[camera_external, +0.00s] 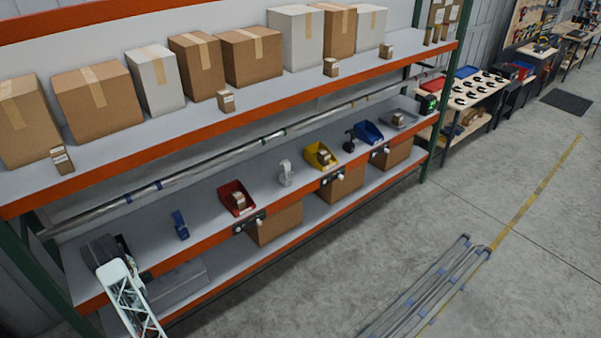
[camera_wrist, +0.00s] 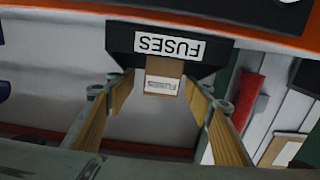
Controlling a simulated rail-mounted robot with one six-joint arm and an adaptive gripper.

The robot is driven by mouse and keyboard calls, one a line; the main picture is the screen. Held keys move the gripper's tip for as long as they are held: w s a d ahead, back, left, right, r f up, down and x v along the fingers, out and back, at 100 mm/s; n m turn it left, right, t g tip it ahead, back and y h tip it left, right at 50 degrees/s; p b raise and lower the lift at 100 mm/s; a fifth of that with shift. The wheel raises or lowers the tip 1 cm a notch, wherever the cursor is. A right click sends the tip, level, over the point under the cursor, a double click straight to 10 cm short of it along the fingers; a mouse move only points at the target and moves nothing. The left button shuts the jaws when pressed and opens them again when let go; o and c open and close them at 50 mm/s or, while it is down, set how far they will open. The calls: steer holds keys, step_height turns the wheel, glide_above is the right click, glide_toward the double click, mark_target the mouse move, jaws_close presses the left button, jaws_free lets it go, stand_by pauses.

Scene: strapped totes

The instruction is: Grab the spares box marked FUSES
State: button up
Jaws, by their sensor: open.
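In the wrist view a small brown box (camera_wrist: 163,67) with a white FUSES label, seen upside down, sits at the mouth of a dark bin (camera_wrist: 116,42). The bin's own white FUSES label also reads upside down. My gripper (camera_wrist: 159,90) is open, with one wood-coloured finger on each side of the view and the box framed between the fingertips. I cannot tell how deep the box lies between them; no contact shows. In the external view the dark bin (camera_external: 98,250) stands at the left end of the middle shelf, beside my arm; the box is hidden there.
On the same shelf, a blue item (camera_external: 180,226), a red bin (camera_external: 233,190), a white item (camera_external: 286,174), a yellow bin (camera_external: 315,150) and a blue bin (camera_external: 369,130) stand to the right. The orange shelf beam (camera_external: 200,243) runs along the front. Cartons fill the upper shelf.

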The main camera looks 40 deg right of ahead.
steer(key=shift+w+r+b, duration=0.1)
steer(key=shift+w+b, duration=0.45)
steer(key=shift+w, duration=2.05)
steer(key=shift+c, duration=0.7)
steer(key=c, duration=0.9)
steer(key=shift+r, duration=0.15)
steer(key=shift+r+p, duration=1.2)
steer(key=shift+r, duration=3.65)
